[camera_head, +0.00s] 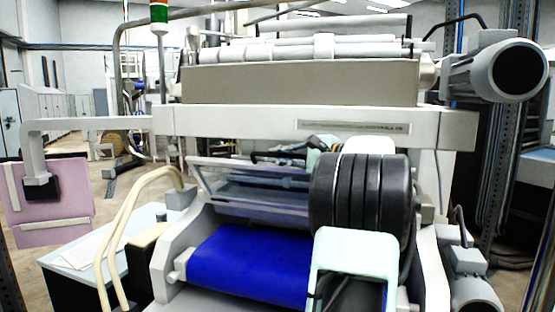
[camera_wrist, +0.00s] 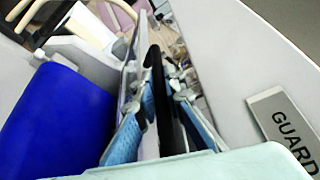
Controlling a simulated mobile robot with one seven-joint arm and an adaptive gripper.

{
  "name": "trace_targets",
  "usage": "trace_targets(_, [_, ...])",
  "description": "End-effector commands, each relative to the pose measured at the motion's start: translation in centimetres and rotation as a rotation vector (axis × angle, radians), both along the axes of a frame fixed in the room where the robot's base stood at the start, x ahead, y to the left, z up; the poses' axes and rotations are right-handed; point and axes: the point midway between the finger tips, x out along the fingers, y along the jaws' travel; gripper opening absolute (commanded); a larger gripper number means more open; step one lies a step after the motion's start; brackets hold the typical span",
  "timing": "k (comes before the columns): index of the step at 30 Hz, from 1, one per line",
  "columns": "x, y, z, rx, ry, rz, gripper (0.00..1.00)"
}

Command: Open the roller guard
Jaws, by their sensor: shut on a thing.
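The roller guard (camera_head: 235,182) is a clear, framed panel tilted above the blue belt in the head view. Its dark handle bar (camera_head: 265,157) runs along the upper edge. My gripper (camera_wrist: 160,90) shows in the wrist view with its blue-padded fingers on either side of the black handle bar (camera_wrist: 158,70), shut on it. In the wrist view the guard panel is seen nearly edge-on.
The blue belt (camera_head: 245,262) lies below the guard and also shows in the wrist view (camera_wrist: 55,125). A pale crossbeam (camera_head: 230,122) runs above it. A plate reading GUARD (camera_wrist: 285,130) is close beside my fingers. A curved cream rail (camera_head: 128,215) stands at left.

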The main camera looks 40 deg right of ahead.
Motion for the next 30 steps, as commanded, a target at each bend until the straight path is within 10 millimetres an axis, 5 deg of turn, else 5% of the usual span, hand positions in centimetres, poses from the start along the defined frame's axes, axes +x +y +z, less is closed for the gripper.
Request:
trace_targets(13, [0.01, -0.17, 0.0, -0.001, 0.002, -0.003, 0.0])
trace_targets(14, [0.01, -0.17, 0.0, -0.001, 0.002, -0.003, 0.12])
trace_targets(18, [0.02, -0.14, 0.0, 0.0, 0.002, -0.002, 0.27])
trace_targets(30, [-0.88, -0.34, 0.16, -0.001, 0.001, -0.003, 0.27])
